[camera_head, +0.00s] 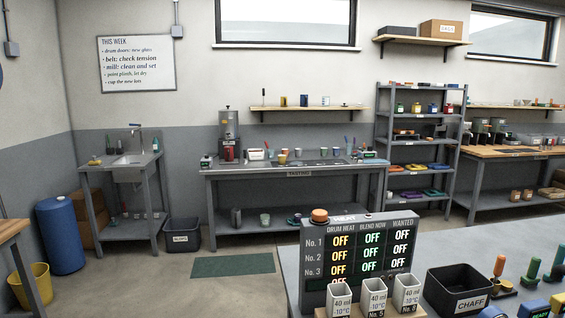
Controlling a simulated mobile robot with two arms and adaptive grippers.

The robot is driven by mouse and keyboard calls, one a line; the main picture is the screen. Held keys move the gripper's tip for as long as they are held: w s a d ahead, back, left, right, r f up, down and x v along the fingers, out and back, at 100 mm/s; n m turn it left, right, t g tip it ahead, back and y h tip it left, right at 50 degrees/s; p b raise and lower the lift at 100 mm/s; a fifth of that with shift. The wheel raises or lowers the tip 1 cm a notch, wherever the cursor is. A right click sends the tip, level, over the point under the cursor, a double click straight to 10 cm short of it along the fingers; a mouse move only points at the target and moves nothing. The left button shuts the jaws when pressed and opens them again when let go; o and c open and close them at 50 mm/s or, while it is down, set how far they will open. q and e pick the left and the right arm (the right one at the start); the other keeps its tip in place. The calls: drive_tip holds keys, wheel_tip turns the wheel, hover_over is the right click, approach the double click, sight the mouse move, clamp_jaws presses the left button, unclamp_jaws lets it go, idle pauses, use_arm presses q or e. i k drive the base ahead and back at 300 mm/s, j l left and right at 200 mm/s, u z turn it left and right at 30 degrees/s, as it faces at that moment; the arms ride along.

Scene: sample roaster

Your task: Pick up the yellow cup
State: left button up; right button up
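A small yellow cup (282,159) appears to stand near the front of the tasting table (345,174), against the back wall across the room. It is small and far off, so its details are hard to tell. Other small cups in other colours stand near it, including a pale one (298,153). Neither of my grippers is in view.
A counter (456,250) at front right carries a display panel (357,255), white containers and a black chaff bin (457,290). A blue barrel (60,236), yellow bucket (34,287) and sink (130,167) stand left. Floor around the green mat (233,265) is clear.

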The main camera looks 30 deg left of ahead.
sight(281, 158)
drive_tip(key=j, duration=0.65)
drive_tip(key=i+j, duration=0.25)
drive_tip(key=j, duration=0.2)
drive_tip(key=i+j, duration=0.2)
drive_tip(key=j, duration=0.25)
drive_tip(key=i+j, duration=0.25)
drive_tip(key=j, duration=0.2)
drive_tip(key=i+j, duration=0.2)
drive_tip(key=j, duration=0.25)
drive_tip(key=i+j, duration=0.25)
drive_tip(key=j, duration=0.15)
drive_tip(key=i+j, duration=0.2)
drive_tip(key=j, duration=0.25)
drive_tip(key=i+j, duration=0.85)
drive_tip(key=i+j+u, duration=0.15)
drive_tip(key=i+j, duration=0.65)
drive_tip(key=i+l, duration=0.15)
drive_tip(key=i, duration=0.25)
drive_tip(key=i+l, duration=0.1)
drive_tip(key=i, duration=0.35)
drive_tip(key=i+l, duration=0.15)
drive_tip(key=i, duration=0.25)
